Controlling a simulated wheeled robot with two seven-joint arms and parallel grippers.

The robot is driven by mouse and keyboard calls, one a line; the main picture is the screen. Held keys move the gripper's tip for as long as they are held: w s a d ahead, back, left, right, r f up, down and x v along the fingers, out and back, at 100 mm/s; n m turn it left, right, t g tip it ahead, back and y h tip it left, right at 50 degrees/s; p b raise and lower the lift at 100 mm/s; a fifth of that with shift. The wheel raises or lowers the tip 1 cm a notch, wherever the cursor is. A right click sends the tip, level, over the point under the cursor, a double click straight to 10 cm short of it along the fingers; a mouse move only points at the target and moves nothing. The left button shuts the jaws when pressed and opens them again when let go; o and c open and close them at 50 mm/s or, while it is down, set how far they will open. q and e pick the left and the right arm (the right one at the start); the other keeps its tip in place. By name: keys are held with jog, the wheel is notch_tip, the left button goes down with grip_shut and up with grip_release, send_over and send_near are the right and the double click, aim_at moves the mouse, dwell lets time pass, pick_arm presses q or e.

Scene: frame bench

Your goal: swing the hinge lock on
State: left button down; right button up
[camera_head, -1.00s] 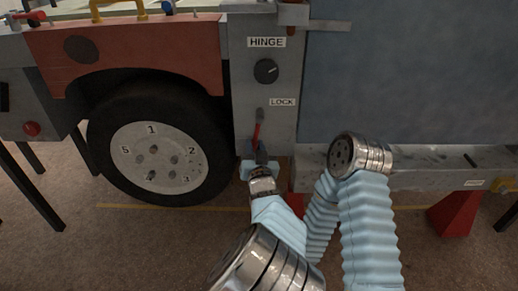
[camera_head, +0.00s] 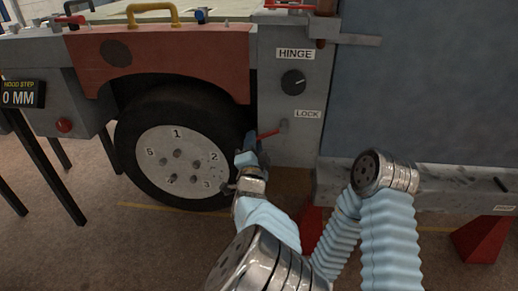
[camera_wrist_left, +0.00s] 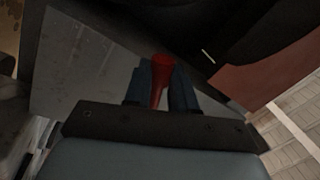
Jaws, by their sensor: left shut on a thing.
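The hinge lock is a red lever (camera_head: 268,133) on a grey pivot, on the grey panel just below the LOCK label (camera_head: 307,114). It points left and slightly down from its pivot. My left gripper (camera_head: 254,144) is shut on the lever's outer end, in front of the tyre's right edge. In the left wrist view the red lever (camera_wrist_left: 161,80) sits between the two dark fingers (camera_wrist_left: 161,92). The fingers hide part of the lever's tip in the head view. My right gripper is not in view.
A dark HINGE knob (camera_head: 293,82) sits above the LOCK label. The wheel (camera_head: 180,165) is left of my gripper, under a red-brown fender (camera_head: 170,55). A large blue-grey panel (camera_head: 430,90) fills the right. A display at left (camera_head: 20,95) reads 0 MM.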

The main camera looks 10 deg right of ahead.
pick_arm(q)
jog(key=shift+w+a+r+m+h, duration=0.1)
jog(key=shift+a+r+m+h, duration=0.15)
jog(key=shift+r+m, duration=0.6)
jog(key=shift+w+a+r+m+h, duration=0.15)
jog(key=shift+r+m+h, duration=0.25)
jog(key=shift+m, duration=0.75)
jog(key=shift+s+r, duration=0.1)
jog(key=c, duration=0.9)
grip_release()
jog(key=v, duration=1.4)
jog(key=shift+d, duration=0.1)
jog(key=shift+y, duration=0.25)
